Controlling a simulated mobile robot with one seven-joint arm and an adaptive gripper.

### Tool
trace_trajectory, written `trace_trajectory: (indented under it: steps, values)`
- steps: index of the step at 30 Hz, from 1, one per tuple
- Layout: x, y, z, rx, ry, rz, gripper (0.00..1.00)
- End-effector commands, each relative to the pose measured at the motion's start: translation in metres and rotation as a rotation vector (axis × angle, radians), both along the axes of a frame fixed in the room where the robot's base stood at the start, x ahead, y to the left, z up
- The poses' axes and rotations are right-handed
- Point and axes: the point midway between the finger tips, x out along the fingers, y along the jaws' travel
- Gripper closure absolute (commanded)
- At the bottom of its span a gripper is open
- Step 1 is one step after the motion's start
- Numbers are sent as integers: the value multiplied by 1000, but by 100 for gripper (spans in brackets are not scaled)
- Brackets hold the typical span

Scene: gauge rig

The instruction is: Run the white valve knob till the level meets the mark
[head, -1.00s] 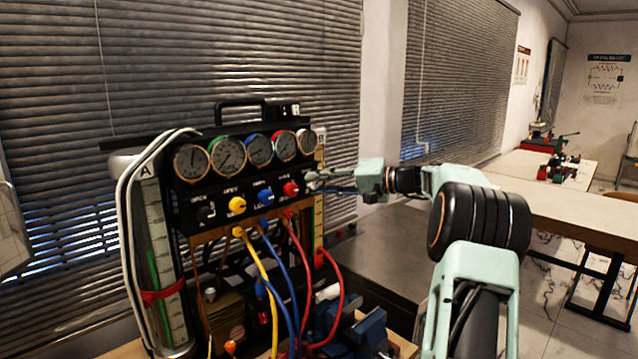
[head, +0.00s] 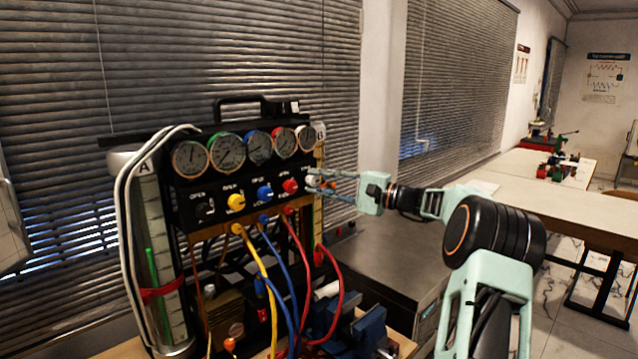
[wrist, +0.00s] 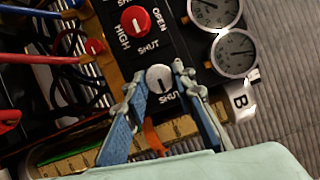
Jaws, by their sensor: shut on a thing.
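The white valve knob (wrist: 159,78) is at the right end of the black valve panel; it also shows in the head view (head: 311,181). My gripper (wrist: 160,80) is shut on it, one finger on each side; it reaches in from the right in the head view (head: 318,181). Scale B (wrist: 178,130) runs behind my fingers in the wrist view. Its green level (wrist: 75,151) shows at the left, and an orange-red marker (wrist: 153,137) crosses the scale. My left finger covers the scale between them, so the exact level top is unclear.
Red (head: 290,186), blue (head: 265,192), yellow (head: 237,202) and black (head: 205,211) knobs line the panel under several gauges (head: 228,151). Tube A (head: 165,240) with a red band stands at the left. Coloured hoses (head: 335,290) hang below the panel.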

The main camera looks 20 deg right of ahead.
Motion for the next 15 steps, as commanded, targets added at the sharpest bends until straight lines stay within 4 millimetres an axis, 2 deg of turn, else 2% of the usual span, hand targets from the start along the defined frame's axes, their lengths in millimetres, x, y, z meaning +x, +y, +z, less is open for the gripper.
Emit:
trace_trajectory:
  steps: [14, 15]
  values:
    - [0, -1, 1, 13, 3, -2, 100]
    - [0, -1, 1, 13, 3, -2, 73]
